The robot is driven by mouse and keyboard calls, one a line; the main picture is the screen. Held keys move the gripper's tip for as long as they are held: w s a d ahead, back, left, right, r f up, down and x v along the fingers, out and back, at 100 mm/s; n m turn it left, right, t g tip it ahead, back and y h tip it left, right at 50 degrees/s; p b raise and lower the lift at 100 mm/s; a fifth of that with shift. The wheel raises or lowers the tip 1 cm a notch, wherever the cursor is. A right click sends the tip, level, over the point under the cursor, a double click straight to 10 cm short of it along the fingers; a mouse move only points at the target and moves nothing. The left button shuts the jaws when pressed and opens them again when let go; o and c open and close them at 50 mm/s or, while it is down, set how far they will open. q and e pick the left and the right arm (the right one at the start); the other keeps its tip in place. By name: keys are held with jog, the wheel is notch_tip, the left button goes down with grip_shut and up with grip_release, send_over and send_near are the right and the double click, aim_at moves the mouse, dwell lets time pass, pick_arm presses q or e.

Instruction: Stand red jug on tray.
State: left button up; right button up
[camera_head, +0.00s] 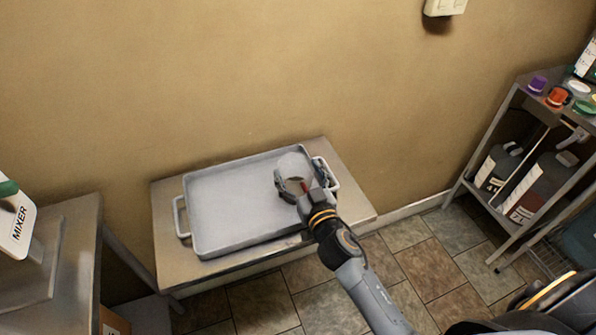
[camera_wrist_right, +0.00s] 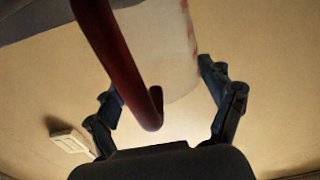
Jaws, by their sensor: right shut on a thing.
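The red jug (camera_head: 293,163) has a pale, whitish body and shows at the right end of the grey tray (camera_head: 222,250). My right gripper (camera_head: 303,181) is shut on it, with a finger on either side. In the right wrist view the jug's dark red handle (camera_wrist_right: 118,65) hangs between the fingers (camera_wrist_right: 160,88), in front of the pale body (camera_wrist_right: 165,45). My gripper and hand hide part of the jug in the head view. I cannot tell whether its base touches the tray. My left gripper is out of view.
The tray lies on a small metal table (camera_head: 165,240) against the tan wall; the rest of it is empty. A counter with a mixer (camera_head: 22,225) stands at the left. A shelf rack (camera_head: 490,150) at the right holds dark containers and coloured lids. Tiled floor lies between.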

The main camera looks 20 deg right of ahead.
jog(key=o, duration=1.6)
jog(key=shift+f, duration=0.1)
jog(key=shift+o, duration=0.2)
jog(key=s+b, duration=0.2)
jog(key=s, duration=1)
jog(key=shift+d+r, duration=0.2)
